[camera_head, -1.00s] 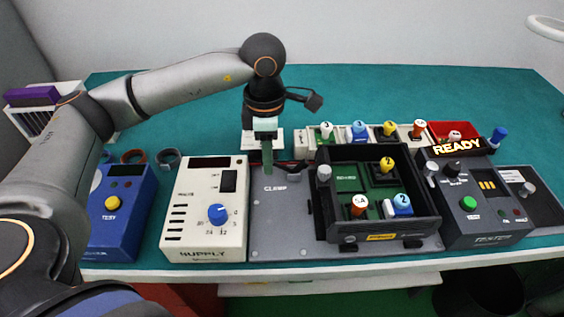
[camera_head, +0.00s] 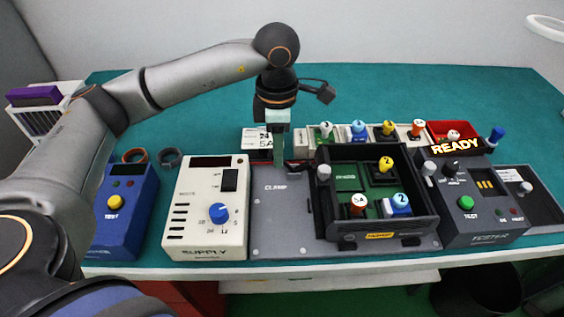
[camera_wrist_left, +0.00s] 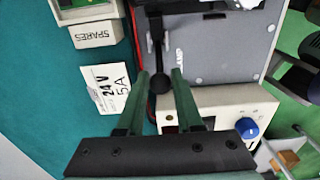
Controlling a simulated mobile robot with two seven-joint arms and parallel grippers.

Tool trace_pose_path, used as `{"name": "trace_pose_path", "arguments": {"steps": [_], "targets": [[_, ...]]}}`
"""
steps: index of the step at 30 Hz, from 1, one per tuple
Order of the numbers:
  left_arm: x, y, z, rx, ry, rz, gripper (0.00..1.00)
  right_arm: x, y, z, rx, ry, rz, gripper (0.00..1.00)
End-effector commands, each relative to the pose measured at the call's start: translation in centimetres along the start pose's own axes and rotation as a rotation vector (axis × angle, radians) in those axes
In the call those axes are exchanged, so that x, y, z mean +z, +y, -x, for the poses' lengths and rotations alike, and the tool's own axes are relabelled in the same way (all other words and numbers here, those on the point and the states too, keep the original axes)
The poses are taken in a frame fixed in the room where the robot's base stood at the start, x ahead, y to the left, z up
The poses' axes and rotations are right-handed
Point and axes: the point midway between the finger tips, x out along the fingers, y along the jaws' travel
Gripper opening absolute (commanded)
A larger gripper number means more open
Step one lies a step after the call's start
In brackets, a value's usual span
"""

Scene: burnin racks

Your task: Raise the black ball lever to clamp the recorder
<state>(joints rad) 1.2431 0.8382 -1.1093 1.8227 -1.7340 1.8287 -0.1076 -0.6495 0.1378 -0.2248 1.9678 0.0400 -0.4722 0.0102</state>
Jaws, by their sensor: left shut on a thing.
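The black ball lever (camera_wrist_left: 159,83) shows in the left wrist view, its ball between my two green fingertips and its dark arm running up the picture. My left gripper (camera_wrist_left: 161,78) is shut on it; in the head view its fingertips (camera_head: 280,165) are at the back of the grey CLAMP plate (camera_head: 284,215). There the gripper mostly hides the lever. A black open-topped box (camera_head: 378,226), apparently the recorder, sits on the plate's right part and holds several numbered modules with coloured knobs. My right gripper is out of view.
The white SUPPLY box (camera_head: 205,230) stands left of the plate, the blue TEST box (camera_head: 125,205) beyond it. The TESTER (camera_head: 485,225), lit READY, is on the right. Spare modules (camera_head: 358,132) line up behind. A white 24V 5A card (camera_wrist_left: 104,88) lies nearby. The back table is clear.

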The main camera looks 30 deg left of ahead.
Motion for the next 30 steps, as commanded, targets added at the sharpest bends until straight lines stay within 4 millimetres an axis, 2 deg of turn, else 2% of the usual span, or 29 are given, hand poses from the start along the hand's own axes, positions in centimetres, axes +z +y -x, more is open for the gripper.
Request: {"name": "trace_pose_path", "arguments": {"steps": [3,30], "targets": [[0.8,0.0,0.4,0.003,-0.011,-0.003,0.0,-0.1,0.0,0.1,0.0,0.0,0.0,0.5],[2.9,0.0,0.8,0.001,-0.003,-0.001,0.0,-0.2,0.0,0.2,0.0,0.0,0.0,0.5]]}}
